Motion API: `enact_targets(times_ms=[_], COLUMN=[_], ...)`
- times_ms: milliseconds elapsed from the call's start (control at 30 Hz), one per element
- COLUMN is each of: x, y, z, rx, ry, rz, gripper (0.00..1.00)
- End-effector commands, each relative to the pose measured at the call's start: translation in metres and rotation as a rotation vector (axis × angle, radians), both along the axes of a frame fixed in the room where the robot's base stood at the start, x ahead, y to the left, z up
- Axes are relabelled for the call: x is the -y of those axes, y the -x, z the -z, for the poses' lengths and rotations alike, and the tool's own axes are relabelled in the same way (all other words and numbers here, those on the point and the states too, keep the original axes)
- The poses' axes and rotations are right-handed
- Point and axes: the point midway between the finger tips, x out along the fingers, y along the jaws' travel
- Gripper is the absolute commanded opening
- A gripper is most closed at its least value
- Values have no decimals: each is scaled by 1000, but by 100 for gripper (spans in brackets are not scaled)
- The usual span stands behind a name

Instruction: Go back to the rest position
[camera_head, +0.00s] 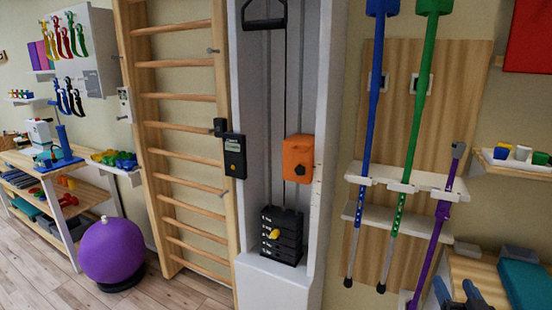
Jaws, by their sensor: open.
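My gripper (457,294) shows at the bottom right edge, with only its dark fingertips in view. The two fingertips stand apart, and no held thing is seen between them. It is in front of the lower end of the purple crutch (437,230) and left of a wooden table (470,268). The rest of my arm is out of view.
A white weight-stack machine (330,130) stands in the middle, beside wooden wall bars (182,128). A blue crutch (367,130) and a green crutch (414,110) hang on a rack.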

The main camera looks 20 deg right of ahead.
Motion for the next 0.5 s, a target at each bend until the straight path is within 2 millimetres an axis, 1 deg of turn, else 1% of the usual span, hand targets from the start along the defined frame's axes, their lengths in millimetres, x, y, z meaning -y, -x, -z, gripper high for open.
enact_targets(times_ms=[33,267,400,467,500], x=[-17,-98,-148,-169,-184], y=[15,72,111,129,140], z=[6,17,18,17,15], rx=[-32,-128,-175,-193,-204], ry=[24,92,107,106,104], rz=[-36,-194,-289,-328,-354], gripper=[62,62,62,62,62])
